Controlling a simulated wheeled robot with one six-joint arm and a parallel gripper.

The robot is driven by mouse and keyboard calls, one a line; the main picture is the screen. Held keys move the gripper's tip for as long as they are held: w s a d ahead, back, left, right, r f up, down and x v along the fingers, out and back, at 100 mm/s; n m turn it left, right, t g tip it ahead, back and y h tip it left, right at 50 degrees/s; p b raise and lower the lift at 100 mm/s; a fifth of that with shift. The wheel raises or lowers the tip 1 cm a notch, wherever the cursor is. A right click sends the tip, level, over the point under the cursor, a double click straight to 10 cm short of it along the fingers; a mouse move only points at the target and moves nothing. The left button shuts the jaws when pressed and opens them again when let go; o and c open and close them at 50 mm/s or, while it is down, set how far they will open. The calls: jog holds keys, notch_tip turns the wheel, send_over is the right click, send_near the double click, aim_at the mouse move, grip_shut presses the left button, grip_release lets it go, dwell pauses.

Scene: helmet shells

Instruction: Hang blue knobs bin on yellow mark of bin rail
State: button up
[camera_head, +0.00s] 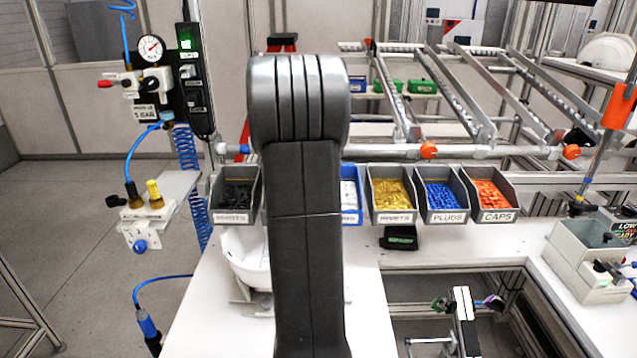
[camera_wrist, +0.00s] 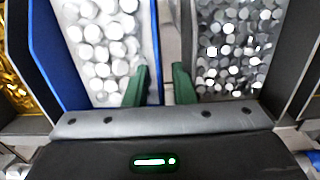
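The blue bin with white knobs (camera_head: 349,217) hangs in the row on the bin rail (camera_head: 385,152), mostly hidden behind my arm in the head view. It shows in the wrist view at the left, its blue wall (camera_wrist: 47,60) around the white knobs. My gripper (camera_wrist: 161,75) has two green fingers, apart, over the adjoining walls of the blue bin and a grey bin. The left finger is on the blue bin's side, the right on the grey bin's side. Contact cannot be told. My gripper is hidden in the head view. I see no yellow mark on the rail.
Neighbouring grey bins hold yellow inserts (camera_head: 392,216), blue plugs (camera_head: 442,216), orange caps (camera_head: 493,215) and dark rivets (camera_head: 233,216). A grey bin of silver pieces (camera_wrist: 288,52) adjoins the blue one. A white shell (camera_head: 247,262) and a black-green box (camera_head: 399,241) are below.

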notch_tip(320, 180, up, 14)
jog(key=shift+b, duration=0.35)
dwell(0.4)
jog(key=shift+f, duration=0.25)
notch_tip(320, 180, down, 13)
jog(key=shift+f+p, duration=0.1)
jog(key=shift+p, duration=0.4)
jog(key=shift+r, duration=0.3)
